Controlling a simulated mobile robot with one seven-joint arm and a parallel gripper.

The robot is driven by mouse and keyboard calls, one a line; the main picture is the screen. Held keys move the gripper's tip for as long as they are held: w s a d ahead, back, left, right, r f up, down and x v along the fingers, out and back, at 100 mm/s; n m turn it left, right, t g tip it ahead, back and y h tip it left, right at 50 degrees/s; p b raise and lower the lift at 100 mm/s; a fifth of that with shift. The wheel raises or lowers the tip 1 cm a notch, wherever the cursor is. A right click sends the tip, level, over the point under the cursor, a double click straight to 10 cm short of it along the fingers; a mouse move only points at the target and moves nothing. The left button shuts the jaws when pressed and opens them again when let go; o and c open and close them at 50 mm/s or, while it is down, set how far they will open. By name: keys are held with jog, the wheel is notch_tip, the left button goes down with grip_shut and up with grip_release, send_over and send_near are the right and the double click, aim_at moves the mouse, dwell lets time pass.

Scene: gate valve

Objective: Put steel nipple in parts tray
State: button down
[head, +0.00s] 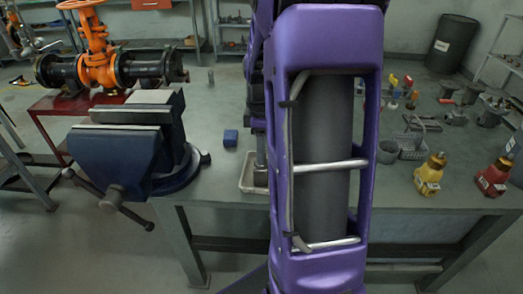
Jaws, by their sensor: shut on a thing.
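My gripper (260,163) points down at the left edge of my purple arm, which hides much of it. It is shut on a small grey-brown piece (260,178), probably the steel nipple, whose shape is mostly hidden. The piece is over or inside a shallow pale tray (246,187), which I take as the parts tray. The tray lies near the table's front edge, with its right side behind my arm. I cannot tell whether the piece touches the tray floor.
A blue vise (130,150) stands left of the tray, and a small blue block (230,138) lies behind it. A small grey cylinder (211,77) stands farther back. Yellow (430,174) and red (494,177) bodies and a grey basket (411,146) are right. An orange valve (98,55) is back left.

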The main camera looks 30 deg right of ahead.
jog(key=c, duration=0.6)
grip_release()
notch_tip(320, 180, up, 12)
jog(key=p, duration=0.2)
